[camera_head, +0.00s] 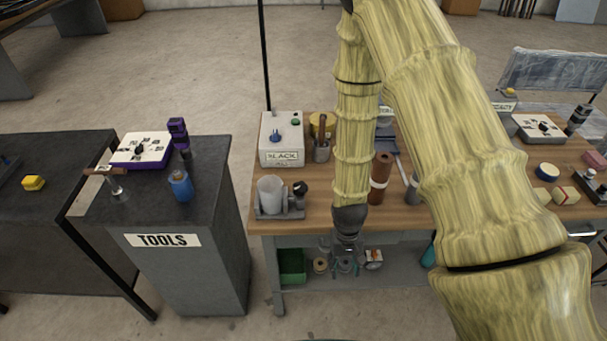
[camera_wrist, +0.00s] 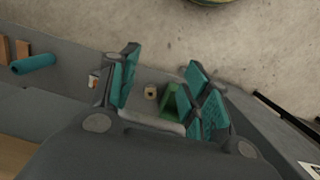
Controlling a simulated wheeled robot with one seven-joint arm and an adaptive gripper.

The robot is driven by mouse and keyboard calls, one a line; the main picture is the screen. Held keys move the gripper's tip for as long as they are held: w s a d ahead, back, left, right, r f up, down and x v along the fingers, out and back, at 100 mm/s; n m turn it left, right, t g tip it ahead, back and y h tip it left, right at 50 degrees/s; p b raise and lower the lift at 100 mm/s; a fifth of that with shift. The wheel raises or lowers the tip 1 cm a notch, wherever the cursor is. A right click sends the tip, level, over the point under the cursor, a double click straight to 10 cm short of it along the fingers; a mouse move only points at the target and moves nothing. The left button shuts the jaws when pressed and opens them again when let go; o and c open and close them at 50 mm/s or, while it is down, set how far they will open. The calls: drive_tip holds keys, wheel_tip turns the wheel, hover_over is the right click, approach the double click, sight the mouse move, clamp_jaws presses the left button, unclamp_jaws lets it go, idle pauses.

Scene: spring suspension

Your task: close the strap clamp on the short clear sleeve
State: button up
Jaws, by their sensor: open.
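A short translucent whitish cylinder (camera_head: 270,193), which looks like the clear sleeve, stands upright in a grey fixture (camera_head: 273,213) at the left front of the wooden bench. A dark round knob (camera_head: 300,188) sits at the fixture's right; I cannot make out the strap or whether the clamp is open. My gripper (camera_head: 345,266) hangs at the bench's front edge, right of and lower than the sleeve. In the wrist view my gripper (camera_wrist: 165,90) shows teal finger pads spread wide, with nothing between them. The sleeve is not seen there.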

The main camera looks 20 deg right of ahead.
drive_tip(key=w+d+r+p, duration=0.1)
drive_tip(key=w+r+p, duration=0.1)
drive_tip(key=w+r, duration=0.6)
drive_tip(key=m+t, duration=0.2)
drive_tip(key=m, duration=0.1)
approach(300, 187)
drive_tip(key=shift+w+f+p, duration=0.2)
drive_tip(key=shift+f+p, duration=1.3)
drive_tip(key=shift+f, duration=3)
drive_tip(key=c, duration=0.8)
